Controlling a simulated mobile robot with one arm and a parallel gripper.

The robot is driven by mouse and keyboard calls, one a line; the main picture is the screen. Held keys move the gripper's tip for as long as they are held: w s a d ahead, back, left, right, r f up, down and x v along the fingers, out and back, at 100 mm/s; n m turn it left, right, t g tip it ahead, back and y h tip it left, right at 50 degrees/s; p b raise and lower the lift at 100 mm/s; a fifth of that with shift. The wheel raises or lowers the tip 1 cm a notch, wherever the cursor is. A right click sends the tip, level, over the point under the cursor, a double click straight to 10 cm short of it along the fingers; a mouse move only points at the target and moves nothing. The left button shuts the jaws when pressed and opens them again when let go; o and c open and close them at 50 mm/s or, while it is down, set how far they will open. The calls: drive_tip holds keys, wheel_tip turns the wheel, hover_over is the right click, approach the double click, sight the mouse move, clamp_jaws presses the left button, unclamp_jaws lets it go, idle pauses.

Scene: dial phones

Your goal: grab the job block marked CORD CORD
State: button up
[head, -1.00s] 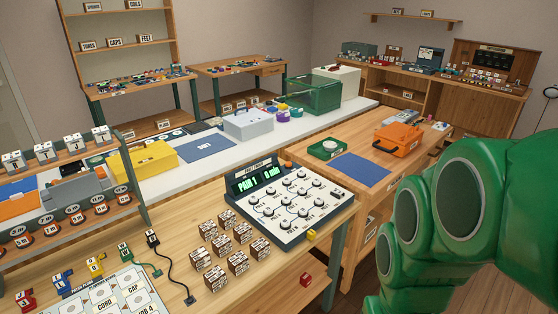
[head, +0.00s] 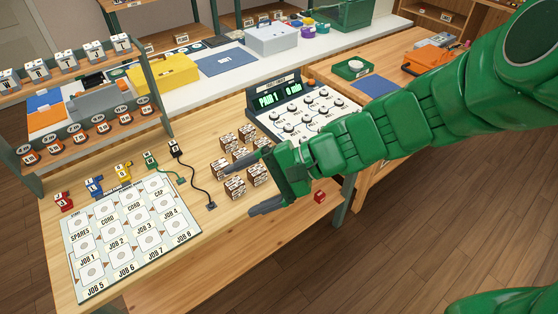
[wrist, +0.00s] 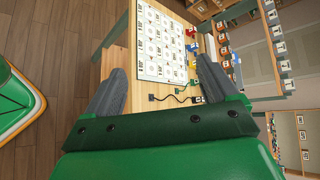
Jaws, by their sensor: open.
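Several small brown-and-white job blocks (head: 235,188) stand in a cluster on the wooden bench, left of the phone test panel. Their markings are too small to read, so I cannot tell which one is marked CORD CORD. My gripper (head: 252,185) is open and empty above the bench, at the right side of the cluster, and its fingers and wrist cover part of the blocks. In the wrist view my gripper (wrist: 165,95) shows two grey fingers spread apart with nothing between them. No job block shows clearly in the wrist view.
A white board with labelled squares (head: 130,236) lies at the bench's front left. Coloured plugs and two cords (head: 196,178) lie behind it. The dial panel (head: 283,95) is beyond the blocks.

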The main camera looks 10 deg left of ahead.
drive_tip(key=w+a+f+m+t+y, duration=0.1)
drive_tip(key=w+f+m+t+y, duration=0.2)
drive_tip(key=w+m, duration=0.5)
drive_tip(key=w+a+f+m+t+y, duration=0.15)
drive_tip(key=w+m+t, duration=0.35)
drive_tip(key=w, duration=0.8)
drive_tip(key=w+d+f+m+t+h, duration=0.1)
drive_tip(key=w+d+f+m+h, duration=0.1)
drive_tip(key=f, duration=0.4)
drive_tip(key=w+d+f+m+t+h, duration=0.2)
drive_tip(key=w+d+f+m, duration=0.1)
drive_tip(key=f, duration=0.4)
drive_tip(key=w+d+f+m+t+h, duration=0.1)
drive_tip(key=w+d+f+m+h, duration=0.1)
drive_tip(key=f+m, duration=0.3)
drive_tip(key=shift+w+d+f+h, duration=0.15)
drive_tip(key=shift+w+f+h, duration=0.1)
drive_tip(key=shift+f, duration=0.3)
drive_tip(key=shift+w+d+f+h, duration=0.1)
drive_tip(key=shift+f+h, duration=0.1)
drive_tip(key=shift+f, duration=0.35)
drive_tip(key=shift+r+x, duration=0.2)
drive_tip(key=shift+x, duration=3.6)
drive_tip(key=shift+a, duration=0.1)
drive_tip(key=c, duration=1.1)
